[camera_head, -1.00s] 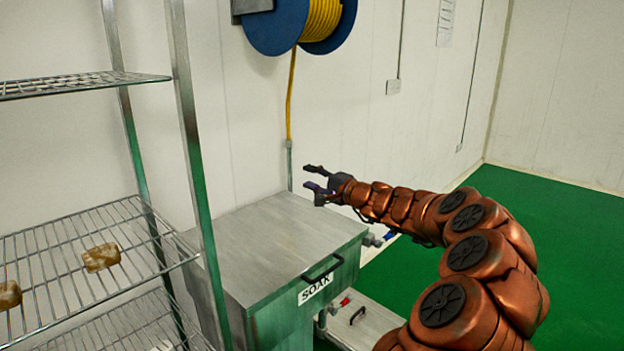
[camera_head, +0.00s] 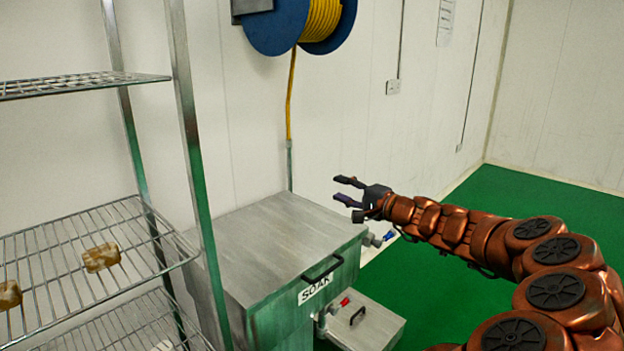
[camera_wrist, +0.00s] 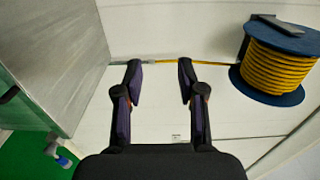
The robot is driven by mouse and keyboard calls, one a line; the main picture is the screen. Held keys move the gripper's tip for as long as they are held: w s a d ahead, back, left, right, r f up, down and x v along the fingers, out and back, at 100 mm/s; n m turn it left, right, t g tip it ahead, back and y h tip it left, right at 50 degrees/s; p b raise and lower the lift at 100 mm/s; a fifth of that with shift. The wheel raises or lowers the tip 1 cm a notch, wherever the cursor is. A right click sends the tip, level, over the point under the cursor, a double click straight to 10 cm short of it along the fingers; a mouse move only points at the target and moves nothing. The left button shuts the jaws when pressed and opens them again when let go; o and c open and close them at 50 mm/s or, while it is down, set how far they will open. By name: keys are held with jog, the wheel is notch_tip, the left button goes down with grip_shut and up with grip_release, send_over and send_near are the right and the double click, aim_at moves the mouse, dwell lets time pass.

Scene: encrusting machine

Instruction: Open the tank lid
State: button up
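The steel tank marked SOAK (camera_head: 262,318) stands against the wall, with its flat lid (camera_head: 275,238) closed. A black handle (camera_head: 323,271) sits on the lid's front right edge. My gripper (camera_head: 342,190) is open and empty, above and to the right of the lid's far right corner, its fingers pointing left. In the wrist view my gripper (camera_wrist: 160,82) shows two dark fingers spread apart with nothing between them. The tank's side and lid (camera_wrist: 52,55) fill the left of that view, and part of the black handle (camera_wrist: 9,94) shows at its left edge.
A wire shelf rack (camera_head: 190,150) with several brown pieces stands left of the tank. A blue hose reel (camera_head: 300,22) with yellow hose hangs on the wall above. A low steel box (camera_head: 372,326) and valves with blue and red handles are right of the tank. Green floor beyond is clear.

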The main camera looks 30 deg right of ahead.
jog(key=shift+s+d, duration=0.1)
jog(key=shift+s, duration=0.5)
jog(key=shift+f, duration=0.15)
jog(key=shift+c, duration=0.8)
jog(key=f+m+b, duration=0.2)
jog(key=f+b, duration=0.3)
jog(key=s+d+f+m+b, duration=0.1)
jog(key=f+m+b, duration=0.2)
jog(key=f, duration=0.3)
jog(key=d+f+m+t+b, duration=0.1)
jog(key=f+m+b, duration=0.2)
jog(key=f+b, duration=0.2)
jog(key=shift+s+f+b, duration=0.35)
jog(key=shift+b, duration=0.45)
grip_shut()
jog(key=m+t+b, duration=0.2)
jog(key=m+b, duration=1.1)
jog(key=b, duration=1)
send_near(333, 259)
jog(key=shift+x, duration=2.5)
